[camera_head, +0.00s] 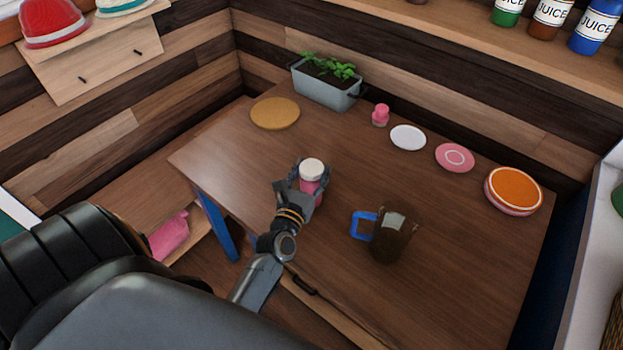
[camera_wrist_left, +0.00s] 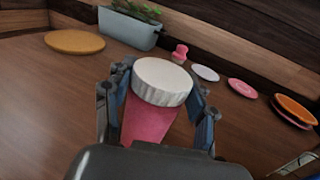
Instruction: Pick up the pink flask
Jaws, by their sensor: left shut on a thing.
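The pink flask (camera_head: 318,187) with a white ribbed lid stands upright at the middle of the wooden table (camera_head: 225,160). My left gripper (camera_head: 308,183) is shut on it, with a finger on each side of its body below the lid. In the left wrist view the flask (camera_wrist_left: 148,120) fills the space between the fingers of the left gripper (camera_wrist_left: 155,105). Its base is hidden, so I cannot tell whether it touches the table. My right gripper is not in view.
A dark pitcher (camera_head: 392,240) with a blue handle stands right of the flask. Behind are a round cork mat (camera_head: 275,113), a planter (camera_head: 325,88), a small pink bottle (camera_head: 380,115), a white plate (camera_head: 408,137), a pink plate (camera_head: 454,157) and stacked bowls (camera_head: 512,190).

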